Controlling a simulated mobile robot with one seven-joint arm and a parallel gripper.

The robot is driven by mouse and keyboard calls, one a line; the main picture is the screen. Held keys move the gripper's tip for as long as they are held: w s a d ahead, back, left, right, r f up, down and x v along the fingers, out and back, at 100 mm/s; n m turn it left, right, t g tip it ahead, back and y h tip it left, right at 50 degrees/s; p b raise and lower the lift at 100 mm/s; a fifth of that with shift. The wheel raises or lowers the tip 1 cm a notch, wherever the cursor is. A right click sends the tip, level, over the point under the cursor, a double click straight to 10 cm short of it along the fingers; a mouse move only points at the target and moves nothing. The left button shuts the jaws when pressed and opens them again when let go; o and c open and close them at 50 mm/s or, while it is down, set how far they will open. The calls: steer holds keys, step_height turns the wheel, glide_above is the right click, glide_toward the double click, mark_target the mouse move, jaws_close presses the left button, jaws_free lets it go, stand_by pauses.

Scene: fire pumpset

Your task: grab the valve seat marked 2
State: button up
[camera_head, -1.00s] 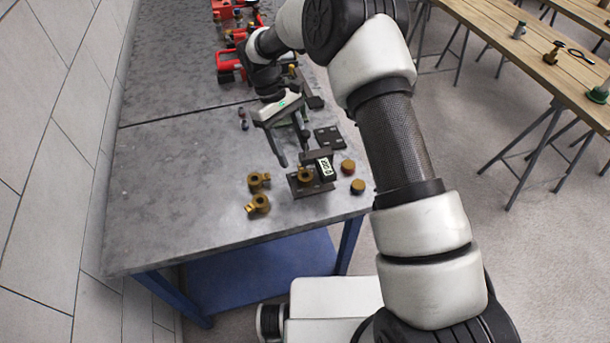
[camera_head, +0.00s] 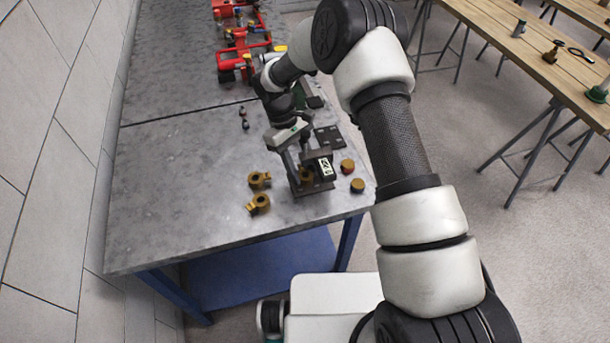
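A dark fixture plate (camera_head: 318,189) near the front edge of the grey bench holds a brass part (camera_head: 306,175) and an upright black block with a white label (camera_head: 325,168). The marking on the label is too small to read surely, so I cannot tell which piece is marked 2. My gripper (camera_head: 301,172) points down at this fixture, its fingers apart. One finger is at the left of the brass part and partly covers it; the other is behind, near the block. I cannot tell whether either finger touches.
Two brass fittings (camera_head: 259,181) lie left of the fixture, and two round brass pieces (camera_head: 357,185) lie right of it. A dark flat plate (camera_head: 328,137) lies behind. Red pump parts (camera_head: 243,50) stand farther back. The bench's left front (camera_head: 165,220) is clear.

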steer(key=c, duration=0.9)
jaws_close()
steer(key=shift+r, duration=0.15)
